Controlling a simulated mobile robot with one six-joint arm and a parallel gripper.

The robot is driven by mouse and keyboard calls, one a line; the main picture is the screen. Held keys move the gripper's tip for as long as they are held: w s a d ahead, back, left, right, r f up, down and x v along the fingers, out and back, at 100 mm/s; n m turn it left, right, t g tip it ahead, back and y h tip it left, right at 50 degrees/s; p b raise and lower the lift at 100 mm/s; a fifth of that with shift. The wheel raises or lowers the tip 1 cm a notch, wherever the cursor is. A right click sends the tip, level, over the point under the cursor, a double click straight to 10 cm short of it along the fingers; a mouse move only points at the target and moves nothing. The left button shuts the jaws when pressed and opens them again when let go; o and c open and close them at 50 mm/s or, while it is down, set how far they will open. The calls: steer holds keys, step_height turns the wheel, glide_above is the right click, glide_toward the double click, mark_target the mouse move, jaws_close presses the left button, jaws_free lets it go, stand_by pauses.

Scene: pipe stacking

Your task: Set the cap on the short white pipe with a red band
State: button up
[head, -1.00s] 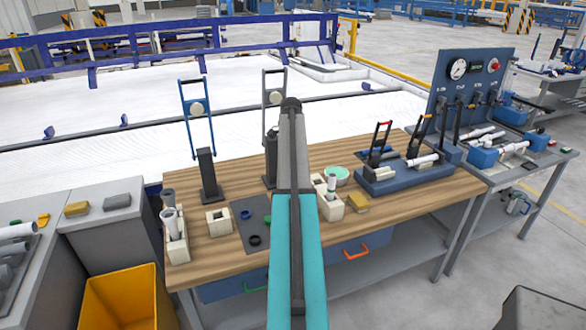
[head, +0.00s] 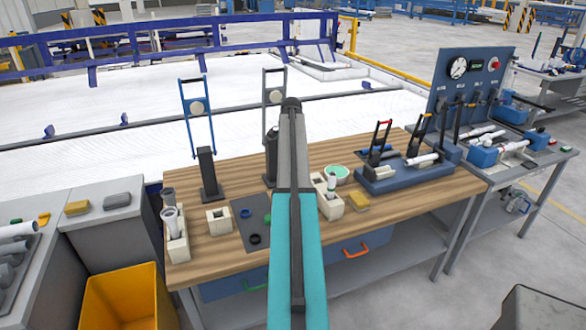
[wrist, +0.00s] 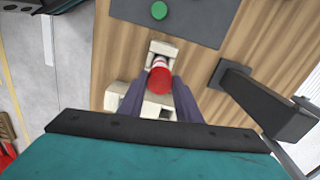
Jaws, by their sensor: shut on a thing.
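My gripper (wrist: 161,92) shows in the wrist view, its two dark fingers closed around a red round piece (wrist: 157,80). A white end (wrist: 160,62) shows just beyond the red piece. I cannot tell whether the red is the cap or the band of the short white pipe, nor whether the two touch. A beige block (wrist: 164,48) lies directly beyond, and another beige block (wrist: 154,110) shows partly behind the fingers. In the head view my arm hides the gripper and the held piece.
A grey mat (head: 245,211) with rings lies on the wooden bench (head: 310,238). A beige holder with pipes (head: 179,247) stands at the left, another (head: 331,209) right of my arm. Upright dark posts (head: 208,176) and a blue clamp fixture (head: 400,178) stand farther back.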

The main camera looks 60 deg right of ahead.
steer(key=o, duration=1.6)
steer(key=shift+c, duration=0.2)
steer(key=shift+r, duration=0.2)
steer(key=shift+r+p, duration=1.95)
steer(key=shift+r, duration=1.35)
